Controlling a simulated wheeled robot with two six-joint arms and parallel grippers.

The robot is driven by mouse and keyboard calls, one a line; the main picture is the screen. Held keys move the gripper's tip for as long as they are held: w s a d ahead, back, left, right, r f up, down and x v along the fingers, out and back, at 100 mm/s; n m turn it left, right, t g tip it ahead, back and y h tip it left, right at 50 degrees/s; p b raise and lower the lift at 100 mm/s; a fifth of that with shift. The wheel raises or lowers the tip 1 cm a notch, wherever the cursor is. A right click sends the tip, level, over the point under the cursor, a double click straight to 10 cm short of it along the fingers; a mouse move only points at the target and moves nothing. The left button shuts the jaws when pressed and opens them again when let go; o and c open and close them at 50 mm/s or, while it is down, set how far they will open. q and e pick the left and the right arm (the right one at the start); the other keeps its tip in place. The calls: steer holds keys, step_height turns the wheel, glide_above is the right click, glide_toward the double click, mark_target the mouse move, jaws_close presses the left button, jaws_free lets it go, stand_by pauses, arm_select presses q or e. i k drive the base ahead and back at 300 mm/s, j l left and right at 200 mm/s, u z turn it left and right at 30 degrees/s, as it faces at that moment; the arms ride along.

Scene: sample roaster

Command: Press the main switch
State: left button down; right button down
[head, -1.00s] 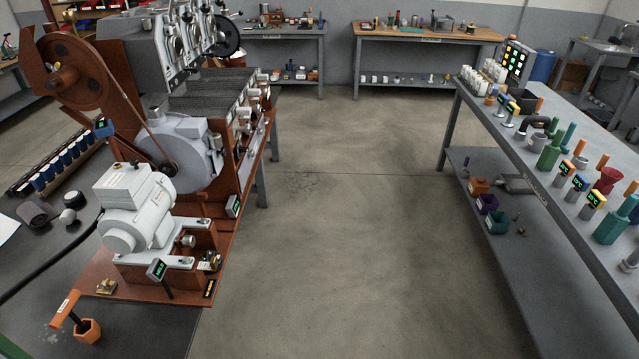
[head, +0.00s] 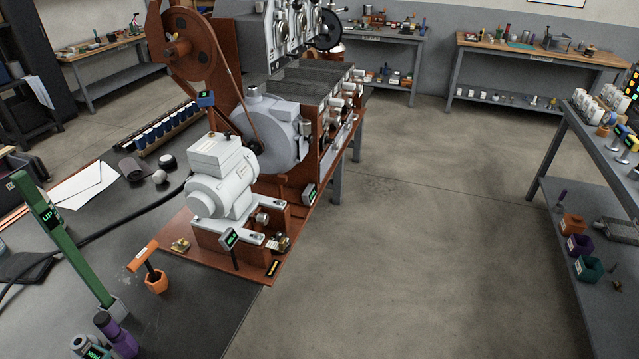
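The sample roaster (head: 310,110) stands on a bench at the left, with a row of grey drums, a brown pulley wheel (head: 187,48) and a belt. Its pale grey motor (head: 222,180) sits on a brown base plate at the near end. Small tags with green displays stand on it, one in front of the motor (head: 230,238) and one on the frame's side (head: 310,193). A small black plate with yellow marks (head: 272,268) lies at the base plate's near corner. I cannot tell which part is the main switch. Neither gripper is in view.
On the dark bench top (head: 200,310) are an orange-handled tool in an orange holder (head: 156,282), a green post marked UP (head: 62,240), a purple item (head: 118,338) and a black cable. Open floor (head: 420,260) lies right of the bench, before a grey table (head: 600,150).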

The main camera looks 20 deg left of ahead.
mark_target(278, 234)
steer(key=u, duration=1.65)
steer(key=i+l, duration=0.45)
steer(key=l, duration=0.15)
steer(key=i+l, duration=0.45)
steer(key=l, duration=0.15)
